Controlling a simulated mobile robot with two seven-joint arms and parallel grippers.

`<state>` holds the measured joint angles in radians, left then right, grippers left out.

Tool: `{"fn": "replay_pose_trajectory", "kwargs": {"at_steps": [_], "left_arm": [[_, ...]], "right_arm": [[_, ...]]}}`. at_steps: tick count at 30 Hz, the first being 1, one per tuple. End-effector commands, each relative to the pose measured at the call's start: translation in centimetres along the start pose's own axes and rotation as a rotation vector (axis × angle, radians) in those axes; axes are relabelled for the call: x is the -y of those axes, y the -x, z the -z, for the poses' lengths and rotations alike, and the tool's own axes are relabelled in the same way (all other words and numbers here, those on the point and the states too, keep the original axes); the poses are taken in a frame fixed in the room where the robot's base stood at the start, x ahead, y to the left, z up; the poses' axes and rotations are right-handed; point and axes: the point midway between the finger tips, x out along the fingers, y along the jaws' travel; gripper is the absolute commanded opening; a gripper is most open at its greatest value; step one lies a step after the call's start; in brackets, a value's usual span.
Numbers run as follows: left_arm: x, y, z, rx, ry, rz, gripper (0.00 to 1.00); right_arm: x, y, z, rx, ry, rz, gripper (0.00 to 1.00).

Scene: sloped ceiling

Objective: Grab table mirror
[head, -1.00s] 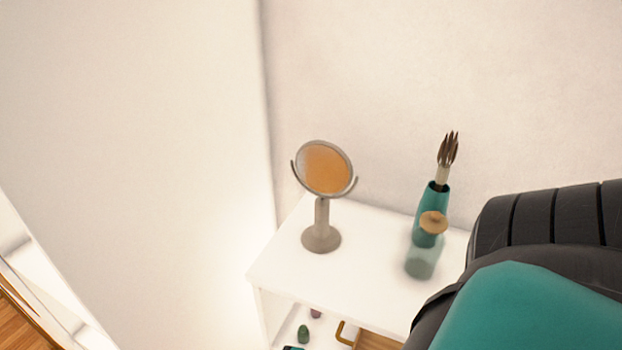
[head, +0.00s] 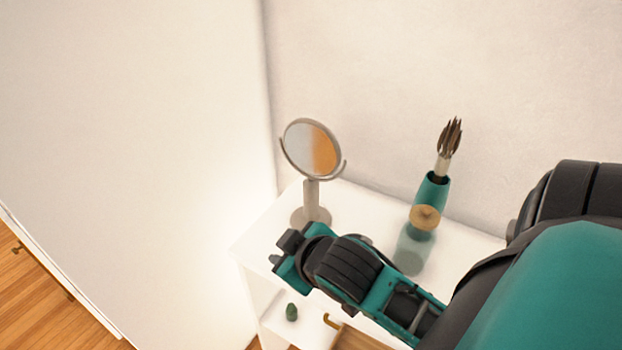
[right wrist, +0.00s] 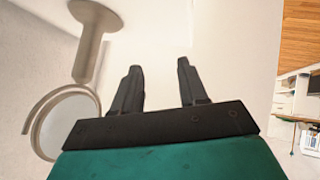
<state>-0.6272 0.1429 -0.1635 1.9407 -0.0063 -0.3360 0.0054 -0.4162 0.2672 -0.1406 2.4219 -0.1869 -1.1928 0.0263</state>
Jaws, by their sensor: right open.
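The table mirror (head: 312,150) stands upright on the white shelf table (head: 262,243) in the corner. It has a round tilted glass in a grey frame, a slim stem and a round base. In the right wrist view the mirror (right wrist: 94,50) shows sideways at the left, with its stem and base above its round head. My right gripper (head: 284,248) is in front of the mirror's base in the head view. In the right wrist view its fingers (right wrist: 158,72) are apart with nothing between them, and the mirror is to their left. My left gripper is not in view.
A small green object (head: 292,312) sits on the lower shelf. Walls close in behind and left.

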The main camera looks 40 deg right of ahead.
Motion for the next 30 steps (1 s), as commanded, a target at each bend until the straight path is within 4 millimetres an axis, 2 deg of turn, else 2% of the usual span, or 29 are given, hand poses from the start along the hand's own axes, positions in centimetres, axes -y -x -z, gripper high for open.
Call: {"fn": "replay_pose_trajectory", "kwargs": {"at_steps": [1,5,8,11,13,15,18,21,24,27,30], "left_arm": [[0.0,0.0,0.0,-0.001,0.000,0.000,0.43],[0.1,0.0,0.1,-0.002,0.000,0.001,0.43],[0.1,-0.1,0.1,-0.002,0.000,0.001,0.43],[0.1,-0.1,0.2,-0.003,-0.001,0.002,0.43],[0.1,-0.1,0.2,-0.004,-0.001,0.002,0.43],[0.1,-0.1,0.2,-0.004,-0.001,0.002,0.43],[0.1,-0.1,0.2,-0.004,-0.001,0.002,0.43],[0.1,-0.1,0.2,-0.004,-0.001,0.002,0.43],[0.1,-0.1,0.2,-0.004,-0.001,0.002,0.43],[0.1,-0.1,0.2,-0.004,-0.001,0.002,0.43],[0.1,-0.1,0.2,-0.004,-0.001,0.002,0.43]], "right_arm": [[-1.0,-0.2,1.7,-0.068,0.028,-0.035,0.43],[-3.2,-0.3,6.5,-0.263,0.108,-0.124,0.43],[-5.0,0.5,11.2,-0.453,0.200,-0.204,0.43],[-6.4,2.5,16.8,-0.693,0.339,-0.294,0.43],[-6.7,4.8,20.8,-0.884,0.473,-0.356,0.43],[-6.3,7.3,24.0,-1.067,0.626,-0.405,0.43],[-5.0,10.6,27.1,-1.298,0.874,-0.450,0.43],[-3.0,13.0,28.3,-1.485,1.162,-0.460,0.43],[-1.5,14.0,28.0,-1.606,1.481,-0.432,0.43],[-1.0,13.6,26.5,-1.648,1.828,-0.358,0.43],[-2.4,12.2,24.5,-1.590,2.177,-0.236,0.43]]}}
